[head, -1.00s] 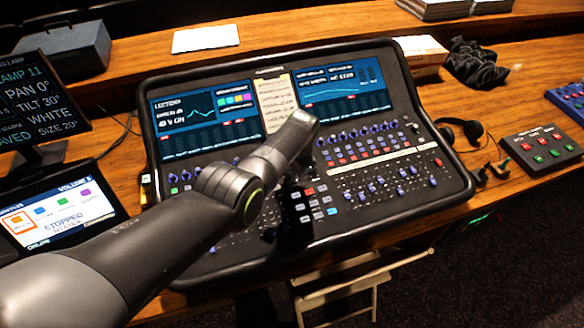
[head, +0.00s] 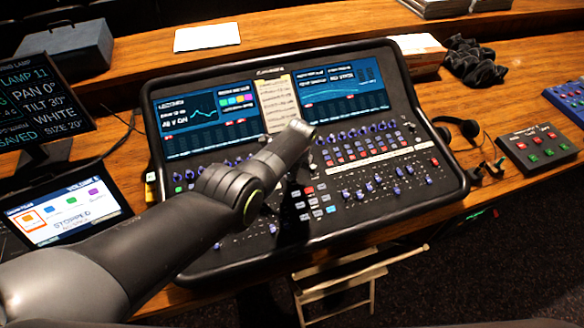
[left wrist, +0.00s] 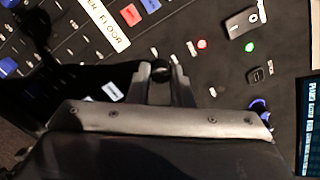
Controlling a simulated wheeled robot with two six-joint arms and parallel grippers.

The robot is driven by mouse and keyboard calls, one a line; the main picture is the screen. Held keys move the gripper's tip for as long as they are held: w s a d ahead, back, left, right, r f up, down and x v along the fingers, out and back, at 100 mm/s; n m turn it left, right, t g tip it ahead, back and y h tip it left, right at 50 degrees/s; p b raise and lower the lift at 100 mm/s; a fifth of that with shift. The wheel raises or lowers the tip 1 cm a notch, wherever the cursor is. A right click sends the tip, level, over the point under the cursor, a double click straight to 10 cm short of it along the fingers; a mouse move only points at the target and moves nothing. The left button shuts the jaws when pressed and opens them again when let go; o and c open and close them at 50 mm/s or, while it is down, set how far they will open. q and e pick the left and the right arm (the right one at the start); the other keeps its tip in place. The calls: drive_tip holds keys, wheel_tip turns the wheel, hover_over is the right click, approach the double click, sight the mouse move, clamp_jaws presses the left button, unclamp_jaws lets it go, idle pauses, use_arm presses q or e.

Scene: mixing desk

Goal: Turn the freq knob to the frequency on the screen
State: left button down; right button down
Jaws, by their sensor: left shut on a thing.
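The mixing desk (head: 330,215) stands on the wooden table, with a left screen (head: 203,108) and a right screen (head: 345,92). Their small text is too blurred to read. My left arm reaches over the middle of the desk in the head view and covers part of its controls. In the left wrist view my left gripper (left wrist: 162,72) is shut on a small dark round knob (left wrist: 159,63) on the dark panel. I cannot read a label for this knob. My right gripper is in no view.
A lamp display (head: 40,92) and a tablet (head: 68,215) stand at the left. A button box (head: 540,147), headphones (head: 462,128) and a black cloth (head: 473,62) lie at the right. A folding chair (head: 340,290) stands in front of the desk.

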use_arm(q)
drive_tip(key=m, duration=0.6)
drive_tip(key=shift+w+r+t+h, duration=0.1)
drive_tip(key=shift+t+h, duration=0.2)
drive_tip(key=m, duration=0.6)
drive_tip(key=shift+m+h, duration=0.3)
drive_tip(key=shift+m, duration=0.1)
drive_tip(key=c, duration=1.3)
unclamp_jaws()
